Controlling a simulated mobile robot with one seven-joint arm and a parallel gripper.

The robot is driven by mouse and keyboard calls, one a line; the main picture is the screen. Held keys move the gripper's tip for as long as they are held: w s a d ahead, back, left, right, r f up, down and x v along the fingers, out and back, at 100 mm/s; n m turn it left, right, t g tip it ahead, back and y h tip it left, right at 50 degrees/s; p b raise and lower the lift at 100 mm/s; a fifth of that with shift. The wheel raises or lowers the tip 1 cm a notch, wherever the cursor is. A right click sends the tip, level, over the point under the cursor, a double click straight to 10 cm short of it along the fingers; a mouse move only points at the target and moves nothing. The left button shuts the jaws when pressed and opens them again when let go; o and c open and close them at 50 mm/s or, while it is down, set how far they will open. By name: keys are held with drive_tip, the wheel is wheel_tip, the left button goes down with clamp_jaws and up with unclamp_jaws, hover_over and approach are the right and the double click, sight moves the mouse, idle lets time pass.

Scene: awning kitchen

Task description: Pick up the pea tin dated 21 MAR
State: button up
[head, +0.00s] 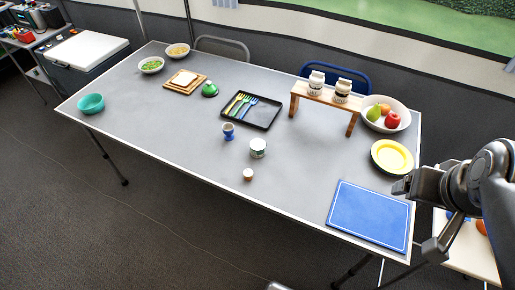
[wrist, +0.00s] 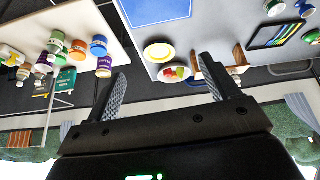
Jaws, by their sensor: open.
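A small tin-like container (head: 258,147) with a pale top and a white and green side stands upright near the middle of the grey table in the head view. No date or label text is readable, so I cannot tell whether it is the pea tin. Several jars and tins (wrist: 103,67) with coloured lids stand on a white side table in the upside-down wrist view, also unreadable. My gripper (wrist: 162,80) is open and empty, with both fingers apart in the wrist view. In the head view my arm is at the right edge, away from the small container.

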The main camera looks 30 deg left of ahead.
drive_tip(key=w+a+r+n+g, duration=0.1)
drive_tip(key=w+a+n, duration=0.65)
drive_tip(key=w, duration=0.35)
drive_tip(key=n+g, duration=0.4)
drive_tip(key=n, duration=2.2)
hover_over(257, 144)
drive_tip(key=f, duration=2.7)
drive_tip(key=shift+d, duration=0.35)
drive_tip(key=shift+s+a+f, duration=0.15)
drive_tip(key=shift+a+f, duration=0.1)
drive_tip(key=shift+f, duration=0.3)
wheel_tip(257, 144, down, 10)
drive_tip(key=shift+f, duration=0.1)
drive_tip(key=shift+c, duration=0.5)
drive_tip(key=c, duration=1.1)
